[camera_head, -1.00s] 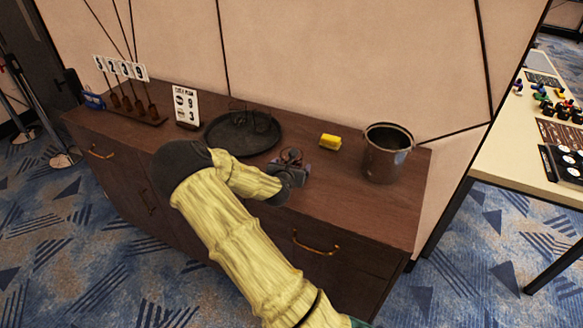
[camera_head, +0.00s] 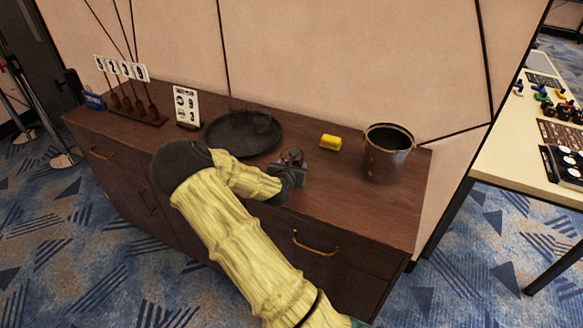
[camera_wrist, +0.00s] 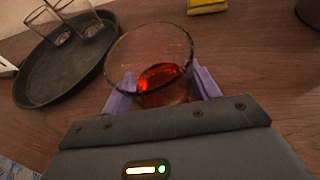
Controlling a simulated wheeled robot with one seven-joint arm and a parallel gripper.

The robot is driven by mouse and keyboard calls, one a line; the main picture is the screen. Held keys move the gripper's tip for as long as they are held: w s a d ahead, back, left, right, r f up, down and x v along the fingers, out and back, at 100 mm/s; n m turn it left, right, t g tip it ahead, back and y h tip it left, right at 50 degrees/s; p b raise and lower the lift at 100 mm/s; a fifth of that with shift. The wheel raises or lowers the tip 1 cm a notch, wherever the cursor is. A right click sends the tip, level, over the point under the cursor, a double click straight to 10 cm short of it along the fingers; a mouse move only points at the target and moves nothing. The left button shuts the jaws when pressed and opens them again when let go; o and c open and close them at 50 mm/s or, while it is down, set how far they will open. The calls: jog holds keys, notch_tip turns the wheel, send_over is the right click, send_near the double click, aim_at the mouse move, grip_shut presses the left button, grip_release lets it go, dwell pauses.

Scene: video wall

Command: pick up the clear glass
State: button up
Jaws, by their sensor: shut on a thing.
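A clear glass (camera_wrist: 150,50) with a red-orange content at its bottom stands between the two lilac fingers of my gripper (camera_wrist: 160,88) in the wrist view. The fingers are shut on its sides, low on the wall. Its round open rim faces the camera. In the head view my gripper (camera_head: 292,162) is over the dark wooden cabinet top, right of the round tray; the held glass is hardly visible there. Whether its base touches the cabinet top cannot be told.
A dark round tray (camera_wrist: 40,92) with two clear glasses (camera_wrist: 66,32) lies to the left. A yellow block (camera_head: 330,142) and a metal bucket (camera_head: 386,157) stand to the right. The wall rises behind.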

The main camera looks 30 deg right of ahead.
jog(key=shift+r, duration=0.15)
notch_tip(320, 180, up, 10)
dwell(1.0)
jog(key=shift+a, duration=0.1)
dwell(0.6)
jog(key=s+a+r+n+t+y+p, duration=0.1)
jog(key=s+a+n+y+p, duration=0.2)
jog(key=a+p, duration=0.6)
jog(key=s+a+r+n+t+y+p, duration=0.1)
jog(key=s+a+n+y+p, duration=0.3)
jog(key=a+p, duration=0.5)
jog(key=s+y+p, duration=0.1)
jog(key=s+p, duration=0.1)
jog(key=p, duration=0.4)
jog(key=shift+r+n+t+p, duration=0.2)
jog(key=shift+n+t+p, duration=0.1)
jog(key=shift+t+p, duration=0.1)
